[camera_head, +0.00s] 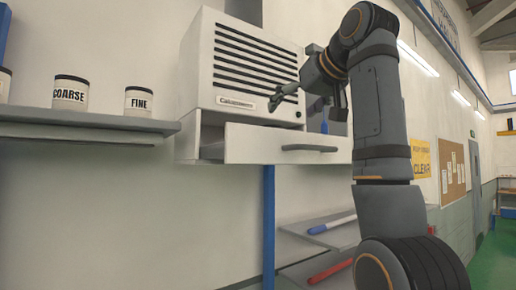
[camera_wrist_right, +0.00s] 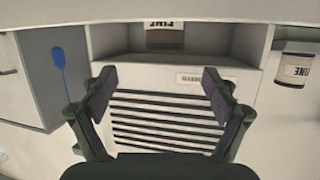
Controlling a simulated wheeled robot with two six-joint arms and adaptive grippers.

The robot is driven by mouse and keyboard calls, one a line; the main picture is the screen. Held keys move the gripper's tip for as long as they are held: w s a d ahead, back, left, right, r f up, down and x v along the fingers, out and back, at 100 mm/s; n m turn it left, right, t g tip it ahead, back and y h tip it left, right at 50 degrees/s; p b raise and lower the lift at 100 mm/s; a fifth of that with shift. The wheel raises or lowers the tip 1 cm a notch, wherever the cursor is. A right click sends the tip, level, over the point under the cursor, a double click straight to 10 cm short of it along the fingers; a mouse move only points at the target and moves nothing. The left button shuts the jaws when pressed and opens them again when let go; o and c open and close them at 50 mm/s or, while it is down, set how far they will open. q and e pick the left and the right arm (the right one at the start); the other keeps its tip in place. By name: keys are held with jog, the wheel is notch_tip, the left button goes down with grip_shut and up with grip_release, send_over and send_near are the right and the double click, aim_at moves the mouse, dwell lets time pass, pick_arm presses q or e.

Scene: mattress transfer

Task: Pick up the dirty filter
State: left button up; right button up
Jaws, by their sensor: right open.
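No dirty filter can be made out for certain in either view. A white louvred unit (camera_head: 250,70) with dark slats stands on a wall cabinet; its slats (camera_wrist_right: 165,120) also show in the wrist view. The cabinet's drawer (camera_head: 265,147) is pulled partly out. My right gripper (camera_head: 288,93) is in front of the unit's lower right side, above the drawer. In the wrist view my right gripper (camera_wrist_right: 160,76) is open, with nothing between its fingers. A jar (camera_wrist_right: 165,35) with cut-off lettering shows inside the cabinet area. My left gripper is not in view.
A shelf (camera_head: 80,120) at left holds a COARSE jar (camera_head: 70,94) and a FINE jar (camera_head: 138,101). Below the drawer, lower shelves hold a blue-handled tool (camera_head: 332,223) and a red-handled tool (camera_head: 330,271). A blue post (camera_head: 268,225) stands under the cabinet.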

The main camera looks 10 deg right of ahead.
aim_at(273, 126)
jog(key=p+x, duration=0.2)
jog(key=x, duration=0.1)
jog(key=p+x, duration=0.1)
jog(key=x, duration=0.1)
jog(key=p+x, duration=0.2)
jog(key=x, duration=0.1)
jog(key=shift+w+a+r+p, duration=0.25)
jog(key=shift+w+a+p, duration=0.1)
jog(key=shift+w+a, duration=0.1)
jog(key=shift+w+f, duration=0.15)
jog(key=shift+f, duration=0.05)
jog(key=shift+w+f, duration=0.15)
jog(key=shift+c, duration=0.2)
jog(key=shift+a, duration=0.1)
jog(key=c, duration=1.2)
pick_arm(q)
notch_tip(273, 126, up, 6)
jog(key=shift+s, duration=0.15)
pick_arm(e)
jog(key=shift+c, duration=0.5)
